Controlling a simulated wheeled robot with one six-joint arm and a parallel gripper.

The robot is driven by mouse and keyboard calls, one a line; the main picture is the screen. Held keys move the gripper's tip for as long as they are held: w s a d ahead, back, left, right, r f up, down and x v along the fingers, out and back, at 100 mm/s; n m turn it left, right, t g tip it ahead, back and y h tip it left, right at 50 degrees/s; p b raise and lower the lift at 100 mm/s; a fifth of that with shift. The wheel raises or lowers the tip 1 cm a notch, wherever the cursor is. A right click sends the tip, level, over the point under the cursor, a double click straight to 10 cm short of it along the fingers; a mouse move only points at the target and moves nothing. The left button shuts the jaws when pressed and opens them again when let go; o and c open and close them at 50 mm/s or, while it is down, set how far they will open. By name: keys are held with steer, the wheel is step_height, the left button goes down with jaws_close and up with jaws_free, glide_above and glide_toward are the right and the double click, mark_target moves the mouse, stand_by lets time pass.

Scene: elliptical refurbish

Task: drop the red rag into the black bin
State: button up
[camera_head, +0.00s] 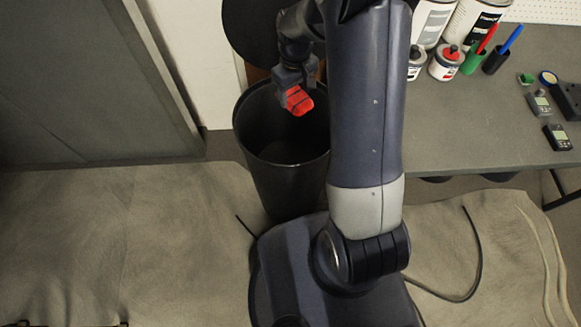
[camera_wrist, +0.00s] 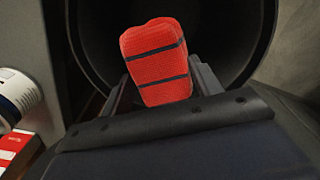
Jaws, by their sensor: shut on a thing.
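The red rag (camera_head: 299,101) is a folded bundle with dark bands across it. My gripper (camera_head: 291,82) is shut on it and holds it over the open mouth of the black bin (camera_head: 290,178). In the wrist view the rag (camera_wrist: 156,60) sits between the two fingers of my gripper (camera_wrist: 158,85), with the dark inside of the bin (camera_wrist: 232,30) behind it. The bin stands upright on the floor. Its bottom inside is too dark to make out, and my arm hides part of its right side.
A grey workbench (camera_head: 450,120) stands to the right, with paint cans (camera_head: 432,20), small jars, pens in holders and small devices on it. A round dark disc (camera_head: 250,30) is behind the bin. A grey panel (camera_head: 80,80) is at the left.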

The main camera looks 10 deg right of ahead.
steer(key=shift+f+b, duration=0.3)
steer(key=shift+f, duration=0.5)
steer(key=o, duration=1.1)
steer(key=shift+r, duration=0.15)
step_height(320, 180, up, 11)
steer(key=shift+f+p, duration=0.2)
steer(key=shift+p, duration=0.25)
